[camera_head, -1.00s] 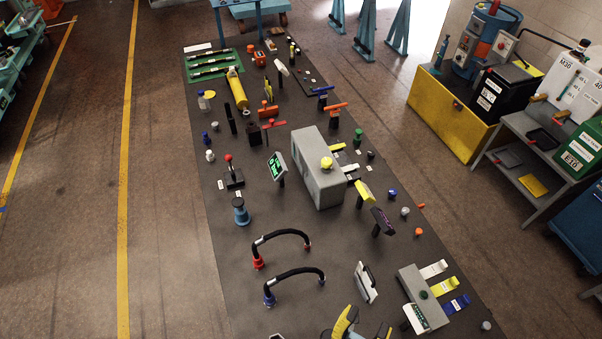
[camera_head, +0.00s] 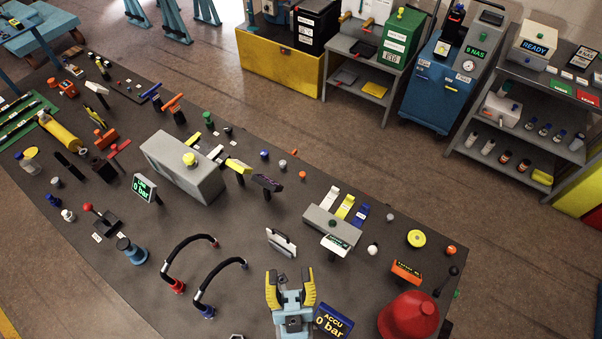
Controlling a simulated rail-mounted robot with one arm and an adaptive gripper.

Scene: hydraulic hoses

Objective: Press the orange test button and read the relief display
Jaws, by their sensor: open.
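I cannot tell for sure which orange button is the test button. A small orange knob (camera_head: 303,174) stands on the dark mat right of the middle, a smaller orange one (camera_head: 294,152) lies behind it, and another orange knob (camera_head: 451,249) is near the mat's right edge. Of several displays, a dark one with faint purple text (camera_head: 268,183) stands near the first knob, and an orange-framed one (camera_head: 406,271) stands further right. No relief label is legible. My gripper (camera_head: 291,283) has yellow fingers, open and empty, at the bottom centre, well in front of these knobs.
An ACCU 0 bar display (camera_head: 333,322) stands close right of my gripper, with a red dome (camera_head: 408,316) beyond. Two black hoses (camera_head: 220,274) arch to its left. A grey block with coloured tabs (camera_head: 331,225) and a white plate (camera_head: 281,242) stand behind it.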

